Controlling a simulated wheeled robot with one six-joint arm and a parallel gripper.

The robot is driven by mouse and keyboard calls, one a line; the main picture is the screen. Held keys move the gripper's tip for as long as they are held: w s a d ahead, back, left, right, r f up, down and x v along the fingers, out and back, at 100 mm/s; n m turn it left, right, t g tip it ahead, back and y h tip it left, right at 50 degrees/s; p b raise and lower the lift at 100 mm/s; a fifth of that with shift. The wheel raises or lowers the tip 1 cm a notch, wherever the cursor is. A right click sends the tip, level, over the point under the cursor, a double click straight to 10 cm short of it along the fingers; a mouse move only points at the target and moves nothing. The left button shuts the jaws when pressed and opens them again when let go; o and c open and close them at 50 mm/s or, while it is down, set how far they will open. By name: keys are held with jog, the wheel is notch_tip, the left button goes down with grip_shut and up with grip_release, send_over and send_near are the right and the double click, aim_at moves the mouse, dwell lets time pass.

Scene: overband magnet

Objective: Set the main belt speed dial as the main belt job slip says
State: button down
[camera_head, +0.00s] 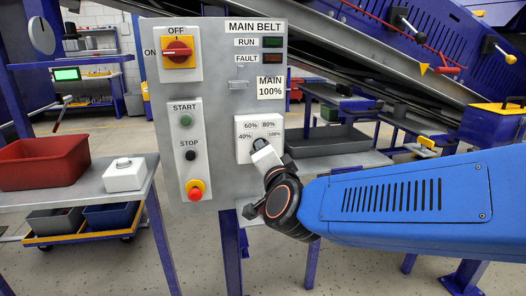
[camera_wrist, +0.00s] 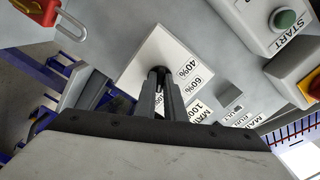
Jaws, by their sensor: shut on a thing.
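The main belt panel (camera_head: 225,120) stands upright in front of me. Its job slip (camera_head: 270,87) reads "MAIN 100%". Below the slip is the white speed dial plate (camera_head: 243,151), marked 40%, 60%, 80% and 100%; it also shows in the wrist view (camera_wrist: 150,52). My gripper (camera_head: 261,146) is at this plate, and in the wrist view its two fingers (camera_wrist: 164,73) are shut on the dark dial knob at the plate's middle. The fingers hide most of the knob, so I cannot tell which mark its pointer faces.
Left on the panel are the red-yellow OFF/ON switch (camera_head: 179,50), the green START button (camera_head: 186,120) and the red stop button (camera_head: 195,190). RUN (camera_head: 273,42) and FAULT (camera_head: 273,58) lamps look dark. A bench at left holds a red bin (camera_head: 45,162). A grey tray (camera_head: 325,140) stands behind.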

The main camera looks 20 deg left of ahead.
jog(key=c, duration=1.8)
grip_release()
jog(key=shift+c, duration=0.2)
jog(key=shift+s+d, duration=0.1)
jog(key=v, duration=1.7)
jog(key=shift+s, duration=0.15)
